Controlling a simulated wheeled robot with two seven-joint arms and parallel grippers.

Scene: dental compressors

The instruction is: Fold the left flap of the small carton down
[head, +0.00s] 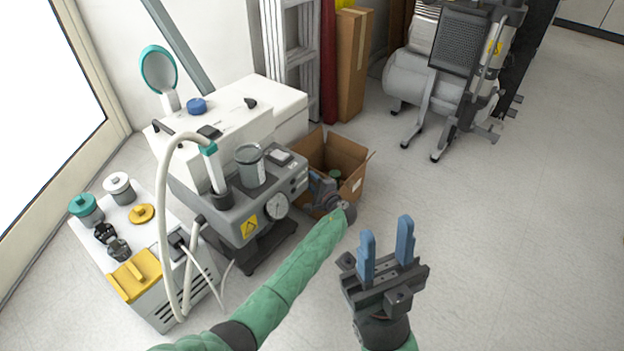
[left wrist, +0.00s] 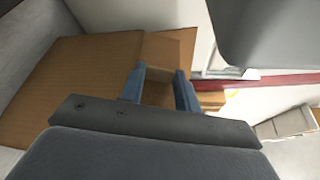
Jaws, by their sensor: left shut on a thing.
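The small carton (head: 343,155) stands open on the floor, right of the grey compressor unit; its near left side is hidden behind the unit and my left arm. My left gripper (head: 318,183) is at the carton's left side, partly hidden in the head view. In the left wrist view, brown cardboard of the carton (left wrist: 80,80) fills the left, and my left gripper's blue fingers (left wrist: 159,80) stand around a cardboard flap (left wrist: 158,93), shut on it. My right gripper (head: 388,240) is open and empty above the floor, in front of the carton.
The grey unit with a gauge (head: 275,206) and a glass jar (head: 250,165) stands close left of my left gripper. A ladder (head: 290,50), a tall cardboard box (head: 352,65) and a large compressor (head: 430,75) stand behind. The floor on the right (head: 520,220) is clear.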

